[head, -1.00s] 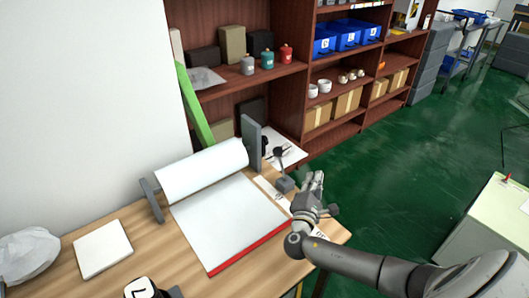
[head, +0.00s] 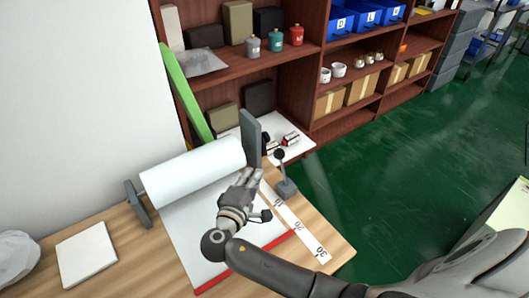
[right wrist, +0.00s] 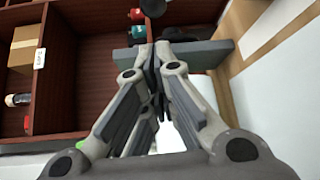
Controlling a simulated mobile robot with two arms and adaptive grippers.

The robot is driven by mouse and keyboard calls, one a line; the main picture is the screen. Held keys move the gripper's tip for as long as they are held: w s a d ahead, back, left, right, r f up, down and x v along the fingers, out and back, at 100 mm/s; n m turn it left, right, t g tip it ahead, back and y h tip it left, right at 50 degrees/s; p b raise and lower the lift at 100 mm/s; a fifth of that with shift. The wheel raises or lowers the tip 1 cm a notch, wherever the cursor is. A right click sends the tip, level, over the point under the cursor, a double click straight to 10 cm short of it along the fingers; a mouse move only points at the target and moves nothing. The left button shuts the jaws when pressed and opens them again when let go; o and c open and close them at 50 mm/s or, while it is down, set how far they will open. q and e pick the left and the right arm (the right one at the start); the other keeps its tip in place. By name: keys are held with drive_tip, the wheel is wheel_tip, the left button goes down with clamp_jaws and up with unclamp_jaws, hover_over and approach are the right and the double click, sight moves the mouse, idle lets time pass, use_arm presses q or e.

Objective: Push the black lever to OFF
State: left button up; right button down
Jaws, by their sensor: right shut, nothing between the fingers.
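The black lever (head: 281,168) has a round knob and stands on a small dark base at the back right of the wooden table, beside a pale marked strip (head: 295,222). My right gripper (head: 254,174) is shut and empty. In the head view it is just left of the lever, over the white sheet, with a small gap showing between them. In the right wrist view, the closed fingers (right wrist: 154,52) point toward a dark round knob (right wrist: 152,7) at the top edge, likely the lever's. My left gripper is not in view.
A white paper roll (head: 193,170) lies between grey end plates; the right plate (head: 250,140) stands close to my right gripper. A sheet with a red edge (head: 215,282) lies below. A wooden shelf (head: 290,100) is behind.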

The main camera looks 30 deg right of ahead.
sight(283, 168)
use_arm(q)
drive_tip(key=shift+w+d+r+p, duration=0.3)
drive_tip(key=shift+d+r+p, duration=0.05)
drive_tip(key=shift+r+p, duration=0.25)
use_arm(e)
drive_tip(key=x, duration=1)
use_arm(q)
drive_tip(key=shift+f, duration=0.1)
use_arm(e)
drive_tip(key=shift+d+f, duration=0.1)
drive_tip(key=shift+d, duration=0.05)
